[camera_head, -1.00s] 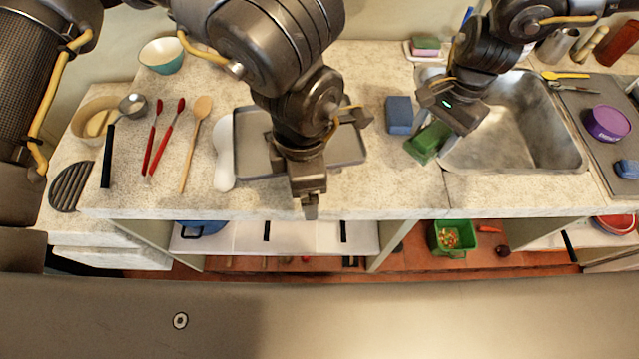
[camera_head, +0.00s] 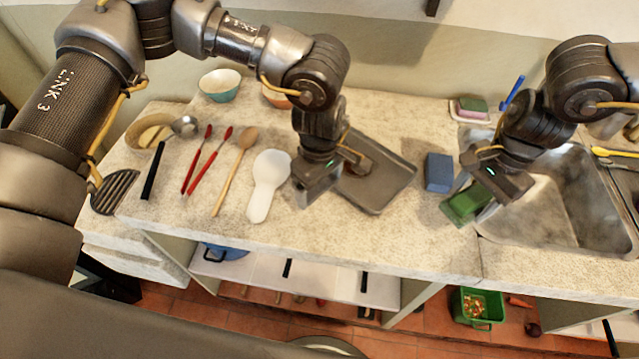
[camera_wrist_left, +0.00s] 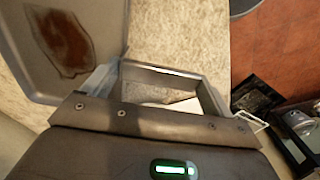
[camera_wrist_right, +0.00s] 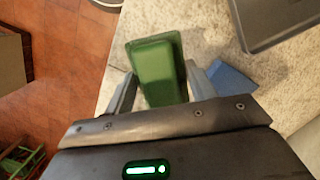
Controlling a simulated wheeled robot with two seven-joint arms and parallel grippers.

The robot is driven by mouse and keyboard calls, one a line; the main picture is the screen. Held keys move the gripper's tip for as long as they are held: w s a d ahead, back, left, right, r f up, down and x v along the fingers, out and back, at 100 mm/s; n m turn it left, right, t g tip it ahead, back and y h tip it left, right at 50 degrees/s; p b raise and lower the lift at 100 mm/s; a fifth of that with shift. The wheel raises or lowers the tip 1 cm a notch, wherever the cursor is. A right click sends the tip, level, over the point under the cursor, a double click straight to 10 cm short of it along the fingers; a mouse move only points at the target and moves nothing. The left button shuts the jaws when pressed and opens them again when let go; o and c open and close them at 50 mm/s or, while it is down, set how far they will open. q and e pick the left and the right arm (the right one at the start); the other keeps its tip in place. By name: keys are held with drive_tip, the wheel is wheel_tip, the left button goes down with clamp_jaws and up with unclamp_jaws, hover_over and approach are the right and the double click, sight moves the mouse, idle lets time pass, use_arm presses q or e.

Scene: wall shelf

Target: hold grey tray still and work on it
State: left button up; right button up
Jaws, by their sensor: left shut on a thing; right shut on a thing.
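The grey tray (camera_head: 385,190) lies on the counter, turned at an angle, with a brown stain (camera_wrist_left: 62,42) on its inside face. My left gripper (camera_head: 318,192) is at the tray's left edge and shut on it. The left wrist view shows the tray (camera_wrist_left: 118,30) against one finger, but the exact contact is hard to see. My right gripper (camera_head: 476,196) is shut on a green sponge (camera_head: 462,206), held right of the tray by the sink. The sponge (camera_wrist_right: 158,70) shows between the fingers in the right wrist view.
A blue sponge (camera_head: 438,172) stands between tray and green sponge. A white spoon rest (camera_head: 266,185), a wooden spoon (camera_head: 236,170) and red utensils (camera_head: 208,162) lie left of the left gripper. The sink (camera_head: 560,200) is at the right. The counter's front strip is clear.

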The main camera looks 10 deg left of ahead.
use_arm(q)
drive_tip(key=shift+f, duration=0.15)
drive_tip(key=shift+f, duration=1.3)
idle(0.3)
drive_tip(key=o, duration=1.1)
drive_tip(key=c, duration=1.2)
drive_tip(key=shift+c, duration=0.2)
